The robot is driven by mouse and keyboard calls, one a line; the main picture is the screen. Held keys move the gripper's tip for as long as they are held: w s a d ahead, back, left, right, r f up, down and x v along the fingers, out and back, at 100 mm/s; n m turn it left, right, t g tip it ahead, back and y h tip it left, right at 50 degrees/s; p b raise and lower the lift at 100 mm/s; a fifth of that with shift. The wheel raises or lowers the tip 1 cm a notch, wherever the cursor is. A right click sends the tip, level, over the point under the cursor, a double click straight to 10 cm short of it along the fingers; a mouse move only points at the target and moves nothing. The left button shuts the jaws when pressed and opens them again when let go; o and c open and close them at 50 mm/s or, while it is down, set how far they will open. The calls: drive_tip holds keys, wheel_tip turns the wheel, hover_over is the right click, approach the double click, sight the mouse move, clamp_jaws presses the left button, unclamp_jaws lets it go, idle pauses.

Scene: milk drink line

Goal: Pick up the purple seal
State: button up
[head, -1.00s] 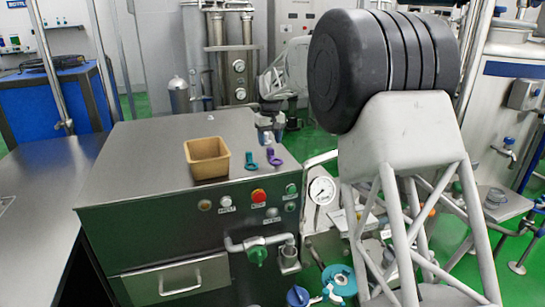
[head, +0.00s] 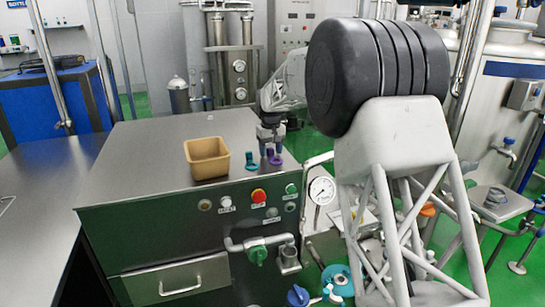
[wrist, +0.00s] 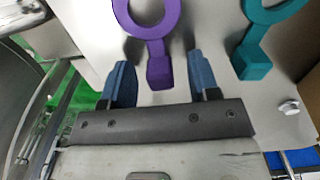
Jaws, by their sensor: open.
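The purple seal (head: 274,157) lies on the metal machine top near its front right edge. In the wrist view the purple seal (wrist: 160,72) shows a ring at the top and a small block at its near end. My gripper (wrist: 158,62) is open, with the block between its two blue fingers and a visible gap on each side. Whether the fingers are low enough to enclose the block is hard to tell. In the head view my gripper (head: 270,143) is just behind the seal.
A teal seal (head: 250,161) lies just left of the purple one, and in the wrist view (wrist: 252,60) it is right of my fingers. A tan box (head: 207,158) stands further left. The machine top (head: 150,150) is clear beyond it.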

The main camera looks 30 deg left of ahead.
sight(271, 149)
clamp_jaws()
drive_tip(key=shift+r, duration=0.1)
drive_tip(key=shift+s+r, duration=0.1)
drive_tip(key=shift+r, duration=1.6)
drive_tip(key=s+d+r, duration=0.1)
drive_tip(key=s+d, duration=0.8)
drive_tip(key=s, duration=0.3)
drive_tip(key=shift+s+d+r, duration=0.25)
drive_tip(key=shift+s+d, duration=0.05)
